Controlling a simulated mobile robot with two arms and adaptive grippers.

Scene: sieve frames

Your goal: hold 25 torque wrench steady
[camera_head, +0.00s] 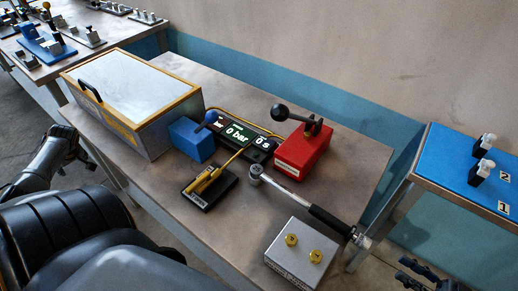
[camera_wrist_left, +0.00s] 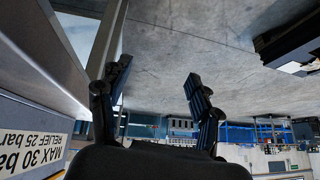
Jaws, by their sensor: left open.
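The torque wrench (camera_head: 288,193) lies slantwise over the table's right part in the head view. Its silver head (camera_head: 256,176) is near the middle of the table and its black handle (camera_head: 330,220) points to the lower right, past a silver box. My left gripper (camera_wrist_left: 155,85) is open and empty in the left wrist view, its dark fingers apart beside a labelled grey box wall. In the head view my left arm is at the left edge, well away from the wrench. My right gripper (camera_head: 415,275) is partly cut off at the lower right, below the handle end, with no visible contact.
The table (camera_head: 190,215) also holds a yellow-edged lidded box (camera_head: 140,90), a blue block (camera_head: 192,140), a pressure display (camera_head: 237,133), a red lever block (camera_head: 303,150), a black plate with yellow tool (camera_head: 210,188) and the silver box (camera_head: 300,255). A blue-topped stand (camera_head: 455,165) is right.

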